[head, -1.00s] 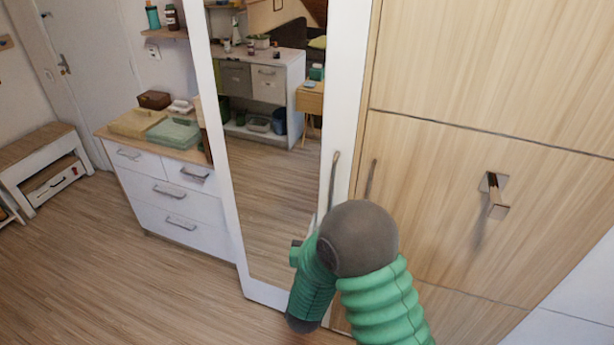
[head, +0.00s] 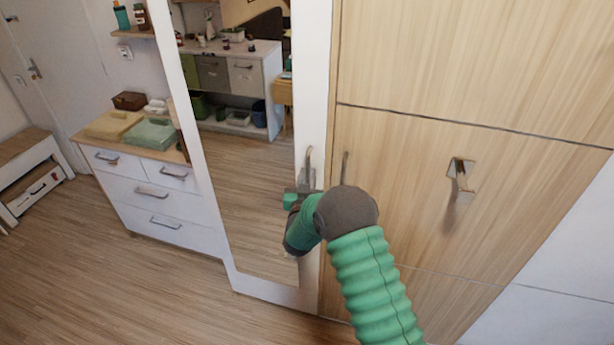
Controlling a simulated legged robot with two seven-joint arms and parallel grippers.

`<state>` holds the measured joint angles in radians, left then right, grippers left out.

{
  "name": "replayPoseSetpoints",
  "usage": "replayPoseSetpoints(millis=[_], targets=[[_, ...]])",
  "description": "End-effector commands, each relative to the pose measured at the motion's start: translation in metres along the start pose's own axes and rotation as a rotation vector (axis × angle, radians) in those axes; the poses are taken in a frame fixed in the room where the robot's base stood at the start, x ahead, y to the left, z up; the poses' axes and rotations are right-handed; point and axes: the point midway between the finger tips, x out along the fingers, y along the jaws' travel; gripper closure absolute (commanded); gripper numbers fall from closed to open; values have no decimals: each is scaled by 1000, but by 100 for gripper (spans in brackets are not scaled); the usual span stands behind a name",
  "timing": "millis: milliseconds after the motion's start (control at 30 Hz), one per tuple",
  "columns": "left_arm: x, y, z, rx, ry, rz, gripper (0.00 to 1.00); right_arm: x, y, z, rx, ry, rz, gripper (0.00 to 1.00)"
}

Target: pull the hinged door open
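The hinged door (head: 313,82) is a tall white-framed panel with a mirror (head: 245,190) in it. It looks shut against the wooden wardrobe. A slim vertical metal handle (head: 309,160) stands on its right frame strip. My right gripper (head: 304,188) is at the lower part of this handle, with a grey piece across it. My own green and grey arm hides much of the gripper, so I cannot tell whether its fingers are open or closed on the handle. My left gripper is not in view.
A wooden wardrobe panel (head: 520,90) adjoins on the right, with a thin handle (head: 344,168) and a protruding bracket handle (head: 461,176). A white dresser (head: 160,200) stands left of the mirror. A low bench (head: 30,170) is farther left. The wooden floor (head: 120,290) is clear.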

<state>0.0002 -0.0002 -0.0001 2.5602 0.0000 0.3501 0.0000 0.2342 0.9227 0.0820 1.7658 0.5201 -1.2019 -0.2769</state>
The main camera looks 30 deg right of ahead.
Motion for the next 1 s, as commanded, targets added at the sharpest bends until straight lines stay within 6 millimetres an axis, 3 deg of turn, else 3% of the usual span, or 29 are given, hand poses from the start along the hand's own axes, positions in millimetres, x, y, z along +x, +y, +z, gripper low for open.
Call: replayPoseSetpoints(millis=[67,233,1000], targets=[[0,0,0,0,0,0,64,0,0,0,-1,-1,0,80],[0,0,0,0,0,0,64,-1,0,0,-1,0,1,100],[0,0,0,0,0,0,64,-1,0,0,0,-1,0,100]])
